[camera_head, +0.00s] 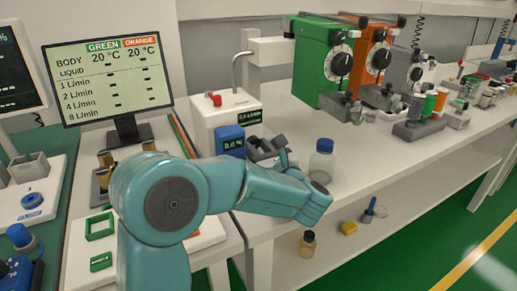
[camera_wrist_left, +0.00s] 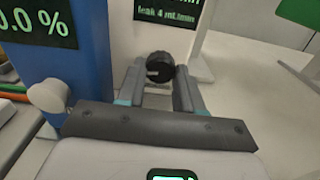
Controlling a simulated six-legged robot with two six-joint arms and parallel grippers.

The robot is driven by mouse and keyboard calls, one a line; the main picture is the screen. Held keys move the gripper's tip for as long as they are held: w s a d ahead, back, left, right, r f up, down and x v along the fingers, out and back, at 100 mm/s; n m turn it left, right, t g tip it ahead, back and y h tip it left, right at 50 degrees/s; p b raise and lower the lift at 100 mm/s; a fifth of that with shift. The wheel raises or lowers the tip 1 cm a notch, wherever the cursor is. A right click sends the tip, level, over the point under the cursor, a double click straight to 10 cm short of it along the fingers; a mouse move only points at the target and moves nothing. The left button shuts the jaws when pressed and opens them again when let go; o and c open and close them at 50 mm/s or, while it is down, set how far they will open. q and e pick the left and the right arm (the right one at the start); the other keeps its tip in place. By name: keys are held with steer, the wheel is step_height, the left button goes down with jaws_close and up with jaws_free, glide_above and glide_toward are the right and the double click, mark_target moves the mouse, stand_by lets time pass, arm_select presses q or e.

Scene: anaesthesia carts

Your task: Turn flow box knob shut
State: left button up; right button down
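The flow box (camera_head: 215,122) is a white box with a small display (camera_head: 250,117) on its front, and it stands left of the green vaporizer. In the left wrist view a black round knob (camera_wrist_left: 160,66) sits on a pale face below a display reading "leak 4 mL/min" (camera_wrist_left: 165,14). My left gripper (camera_head: 266,147) is at the front of the box. In the wrist view its two fingers (camera_wrist_left: 160,80) are apart, one on each side of the knob; firm contact is not visible. In the head view the knob is hidden. My right gripper is not in view.
A blue meter reading 0.0 % (camera_head: 230,141) stands close left of the gripper. A blue-capped bottle (camera_head: 321,160) stands to the right. Green (camera_head: 315,62) and orange (camera_head: 372,62) vaporizers stand behind. A chart screen (camera_head: 108,78) is at left.

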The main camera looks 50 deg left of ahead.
arm_select(q)
steer(key=shift+f+m+b, duration=0.15)
steer(key=shift+m+b, duration=1.05)
steer(key=shift+b, duration=0.05)
steer(key=shift+m+b, duration=0.45)
steer(key=shift+m, duration=0.65)
steer(key=shift+m+b, duration=0.3)
steer(key=shift+m, duration=0.8)
steer(key=o, duration=1)
steer(key=shift+o, duration=0.2)
steer(key=v, duration=1.6)
steer(key=shift+s+d+r+p, duration=0.1)
steer(key=shift+s+r+p, duration=0.1)
steer(key=shift+p, duration=0.1)
